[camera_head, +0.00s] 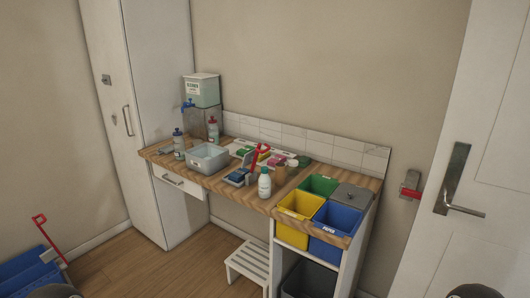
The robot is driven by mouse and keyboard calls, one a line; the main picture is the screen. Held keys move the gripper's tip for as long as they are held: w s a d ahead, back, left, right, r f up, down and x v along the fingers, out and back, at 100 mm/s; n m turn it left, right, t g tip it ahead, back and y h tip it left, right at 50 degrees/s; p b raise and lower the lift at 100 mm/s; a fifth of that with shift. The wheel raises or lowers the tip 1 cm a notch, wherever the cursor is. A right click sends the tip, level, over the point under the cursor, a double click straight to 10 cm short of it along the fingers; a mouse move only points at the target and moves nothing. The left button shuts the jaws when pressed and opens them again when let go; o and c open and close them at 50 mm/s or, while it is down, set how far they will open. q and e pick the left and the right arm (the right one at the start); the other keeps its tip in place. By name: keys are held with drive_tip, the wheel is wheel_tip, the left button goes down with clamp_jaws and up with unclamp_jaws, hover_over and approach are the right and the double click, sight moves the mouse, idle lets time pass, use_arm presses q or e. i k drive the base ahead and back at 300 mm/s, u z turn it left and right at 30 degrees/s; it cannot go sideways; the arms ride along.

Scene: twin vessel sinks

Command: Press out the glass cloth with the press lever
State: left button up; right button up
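A red lever handle (257,154) stands up at a slant on the wooden counter, behind the white bottle. A second red handle (40,220) rises from a blue bucket (28,274) on the floor at the lower left. I cannot tell from here which is the press lever. Several small coloured cloths or sponges (277,160) lie around the counter's red lever. Which one is the glass cloth is too small to tell. Neither gripper shows; only dark rounded parts of mine show at the bottom edge.
The counter (226,187) holds a grey basin (208,158), a dispenser (202,91) and a white bottle (265,184). Yellow (293,231), green and blue bins (335,235) sit at its right end. A white step stool (248,263) stands below. A door (480,140) is at right.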

sight(251, 157)
drive_tip(key=u, duration=0.05)
drive_tip(key=i, duration=0.9)
drive_tip(key=z, duration=0.1)
